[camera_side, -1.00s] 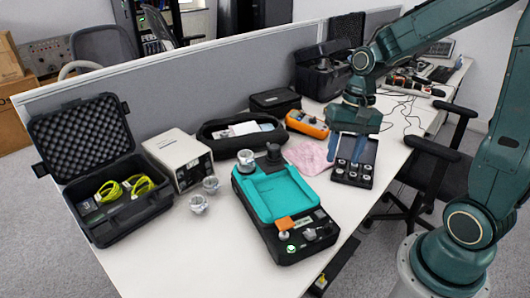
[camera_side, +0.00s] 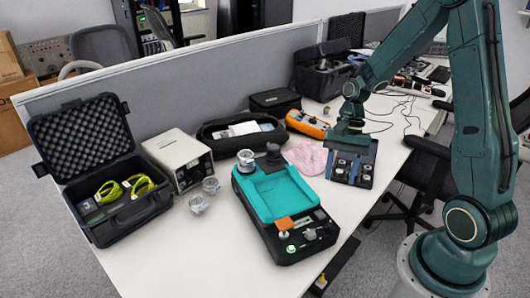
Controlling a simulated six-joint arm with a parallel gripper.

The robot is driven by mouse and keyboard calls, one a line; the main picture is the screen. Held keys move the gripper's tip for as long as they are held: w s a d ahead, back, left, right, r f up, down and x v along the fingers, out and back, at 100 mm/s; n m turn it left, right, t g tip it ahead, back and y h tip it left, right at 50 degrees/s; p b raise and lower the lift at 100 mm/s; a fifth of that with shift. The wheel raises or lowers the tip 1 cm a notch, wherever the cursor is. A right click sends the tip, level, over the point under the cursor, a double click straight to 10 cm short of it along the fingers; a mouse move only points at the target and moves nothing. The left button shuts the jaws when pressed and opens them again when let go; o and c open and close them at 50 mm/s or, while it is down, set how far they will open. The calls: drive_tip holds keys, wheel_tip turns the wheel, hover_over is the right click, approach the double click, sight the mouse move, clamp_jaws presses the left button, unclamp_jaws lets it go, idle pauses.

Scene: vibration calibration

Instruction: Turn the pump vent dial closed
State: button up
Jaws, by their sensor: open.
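A teal and black calibration unit (camera_side: 274,196) stands in the middle of the table. I cannot tell which part is the pump vent dial.
A pink cloth (camera_side: 306,158) lies between unit and tray. An orange meter (camera_side: 307,124), black pouch (camera_side: 241,134), white box (camera_side: 178,160), two loose silver pieces (camera_side: 204,195) and an open black case (camera_side: 104,165) surround the unit. The front left table is clear.

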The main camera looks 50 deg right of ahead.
sight(330, 222)
drive_tip(key=shift+x, duration=6.7)
drive_tip(key=c, duration=0.9)
